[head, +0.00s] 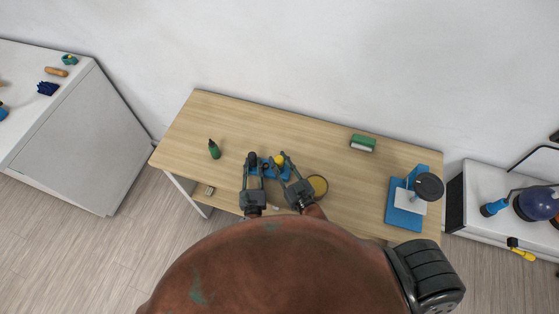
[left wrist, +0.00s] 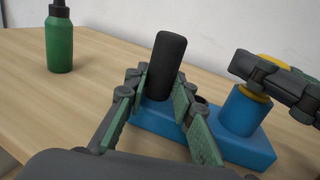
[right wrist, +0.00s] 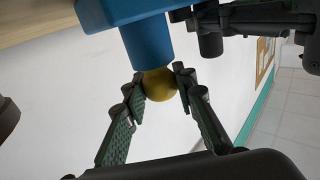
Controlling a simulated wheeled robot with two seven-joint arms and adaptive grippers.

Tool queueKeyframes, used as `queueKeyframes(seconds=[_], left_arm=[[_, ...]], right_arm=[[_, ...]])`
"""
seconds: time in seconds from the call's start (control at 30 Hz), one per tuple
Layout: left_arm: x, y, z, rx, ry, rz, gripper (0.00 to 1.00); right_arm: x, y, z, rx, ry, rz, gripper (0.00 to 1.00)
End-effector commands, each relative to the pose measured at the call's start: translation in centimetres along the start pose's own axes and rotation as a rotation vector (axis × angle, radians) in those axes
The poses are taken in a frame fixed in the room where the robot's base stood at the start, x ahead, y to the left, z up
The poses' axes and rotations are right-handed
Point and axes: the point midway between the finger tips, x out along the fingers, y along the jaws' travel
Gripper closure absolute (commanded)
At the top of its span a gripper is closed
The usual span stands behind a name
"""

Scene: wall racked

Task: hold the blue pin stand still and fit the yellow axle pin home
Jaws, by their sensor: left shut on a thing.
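The blue pin stand (head: 270,173) is on the wooden table, with an upright black post (left wrist: 165,65) and a blue round boss (left wrist: 240,110) on its base. My left gripper (head: 258,160) is shut on the black post; it also shows in the left wrist view (left wrist: 160,100). The yellow axle pin (head: 279,160) is at the top of the boss. In the right wrist view its round yellow head (right wrist: 160,84) meets the boss end, and its shaft is hidden. My right gripper (right wrist: 160,82) has its fingers apart, one on each side of the head; whether they touch it is unclear.
A green bottle (head: 214,149) stands left on the table (head: 195,120). A round tan dish (head: 318,186) lies right of my right gripper. A green box (head: 363,143) is at the back, and a blue fixture (head: 404,218) with a black disc is at the right. The table's middle right is clear.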

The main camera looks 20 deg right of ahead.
Motion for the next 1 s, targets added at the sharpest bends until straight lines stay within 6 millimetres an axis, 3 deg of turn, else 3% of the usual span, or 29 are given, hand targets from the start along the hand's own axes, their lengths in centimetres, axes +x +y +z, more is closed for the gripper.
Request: queueKeyframes(seconds=[0.27,0.63,0.77,1.0], left_arm=[[0.0,0.0,0.1,0.0,-0.001,-0.001,1.0],[0.0,0.0,0.1,0.0,-0.001,-0.001,1.0],[0.0,0.0,0.1,0.0,-0.001,-0.001,1.0],[0.0,0.0,0.1,0.0,-0.001,-0.001,1.0]], right_arm=[[-0.1,0.0,0.2,0.001,-0.004,0.0,0.55],[-0.7,0.0,0.2,0.001,-0.005,0.0,0.55],[-2.5,0.0,0.3,0.001,-0.007,0.001,0.55],[-7.6,0.0,0.3,0.001,-0.008,0.0,0.55]])
